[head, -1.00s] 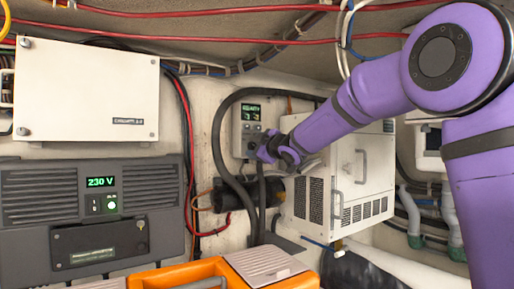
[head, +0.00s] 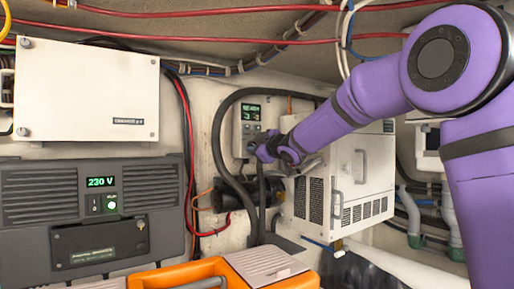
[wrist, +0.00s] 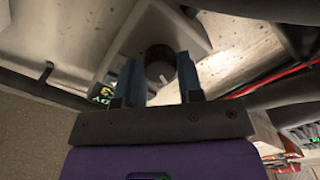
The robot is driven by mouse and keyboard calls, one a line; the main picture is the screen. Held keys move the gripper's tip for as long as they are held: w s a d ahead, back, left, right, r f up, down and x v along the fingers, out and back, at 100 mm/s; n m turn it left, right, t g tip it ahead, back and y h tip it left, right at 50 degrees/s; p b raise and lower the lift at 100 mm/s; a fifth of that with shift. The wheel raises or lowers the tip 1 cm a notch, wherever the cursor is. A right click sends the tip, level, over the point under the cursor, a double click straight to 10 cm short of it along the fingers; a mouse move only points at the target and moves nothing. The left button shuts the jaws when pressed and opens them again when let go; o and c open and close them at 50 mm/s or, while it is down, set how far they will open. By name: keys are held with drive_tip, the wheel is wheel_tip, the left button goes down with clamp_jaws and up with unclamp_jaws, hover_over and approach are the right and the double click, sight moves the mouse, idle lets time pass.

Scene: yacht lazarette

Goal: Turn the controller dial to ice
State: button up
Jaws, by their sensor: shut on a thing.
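The controller (head: 248,114) is a small grey box on the back wall in the head view, with a lit green display (head: 250,112) too small to read surely. In the wrist view part of the display shows upside down beside the left finger. The dial (wrist: 159,58) is a dark round knob with a pale pointer mark, on the controller's light face (wrist: 140,35). My gripper (wrist: 158,72) has its two blue-grey fingers on either side of the dial and is shut on it. In the head view my wrist covers the dial. The dial's setting labels cannot be read.
A thick black hose (head: 219,140) loops around the controller. A white vented unit (head: 345,175) stands close right, below my forearm. A black cylinder (head: 228,195) sits below. A grey power unit (head: 90,215) and an orange case (head: 185,275) are at left and front.

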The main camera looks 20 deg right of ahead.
drive_tip(key=shift+f+m, duration=0.1)
drive_tip(key=shift+m, duration=8.2)
drive_tip(key=o, duration=0.9)
drive_tip(key=shift+s, duration=0.1)
